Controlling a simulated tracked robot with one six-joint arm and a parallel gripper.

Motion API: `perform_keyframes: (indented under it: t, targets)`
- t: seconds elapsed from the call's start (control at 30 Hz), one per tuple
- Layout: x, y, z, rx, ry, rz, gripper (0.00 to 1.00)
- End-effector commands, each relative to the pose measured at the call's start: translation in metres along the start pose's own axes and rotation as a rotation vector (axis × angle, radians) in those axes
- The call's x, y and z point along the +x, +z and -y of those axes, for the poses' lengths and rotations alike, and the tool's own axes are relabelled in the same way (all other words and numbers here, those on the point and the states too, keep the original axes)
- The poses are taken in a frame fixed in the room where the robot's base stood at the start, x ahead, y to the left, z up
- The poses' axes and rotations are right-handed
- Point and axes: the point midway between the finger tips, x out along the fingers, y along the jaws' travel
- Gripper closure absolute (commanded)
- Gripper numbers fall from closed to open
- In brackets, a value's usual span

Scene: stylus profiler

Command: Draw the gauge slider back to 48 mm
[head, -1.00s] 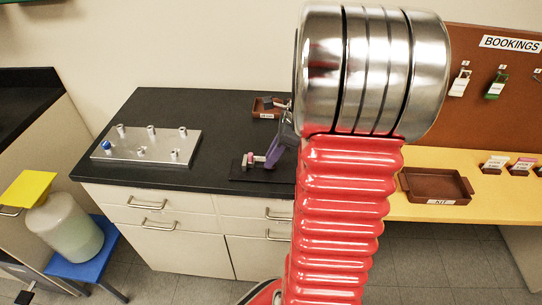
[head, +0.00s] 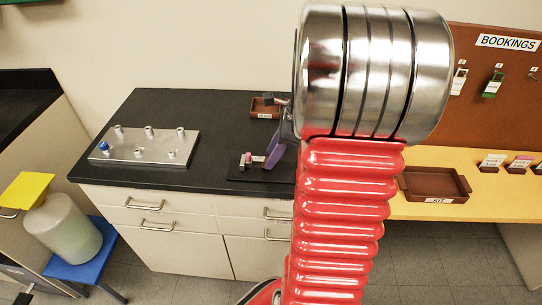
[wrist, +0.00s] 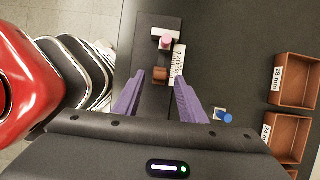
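The gauge stands on a dark base plate (wrist: 172,23) on the black bench. Its slider, a pale block with a pink knob (wrist: 166,41), is at the far end of the wrist view, beside a white printed scale (wrist: 178,62). The scale reading is too small to make out. A brown block (wrist: 160,74) lies nearer, between the fingertips. My gripper (wrist: 159,80) is open, with purple fingers either side of the brown block and short of the pink knob. In the head view the pink knob (head: 248,158) is left of my gripper (head: 270,160), apart from it.
Brown trays (wrist: 297,82) with mm labels stand at the right of the wrist view. A small blue-ended piece (wrist: 226,117) lies right of the fingers. A metal plate with several posts (head: 145,158) is at the bench's left.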

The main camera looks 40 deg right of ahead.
Motion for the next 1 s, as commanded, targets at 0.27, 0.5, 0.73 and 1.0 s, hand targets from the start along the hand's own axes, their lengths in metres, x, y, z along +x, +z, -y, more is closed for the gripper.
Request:
perform_keyframes:
  t: [0.27,0.5,0.73,1.0]
  targets:
    - [-0.044,0.0,0.001,0.0,-0.004,-0.001,0.62]
    - [-0.086,0.0,0.001,-0.001,-0.004,-0.001,0.62]
    - [-0.117,-0.001,0.0,0.0,-0.001,-0.001,0.62]
    - [-0.126,0.0,0.0,-0.001,0.0,-0.001,0.62]
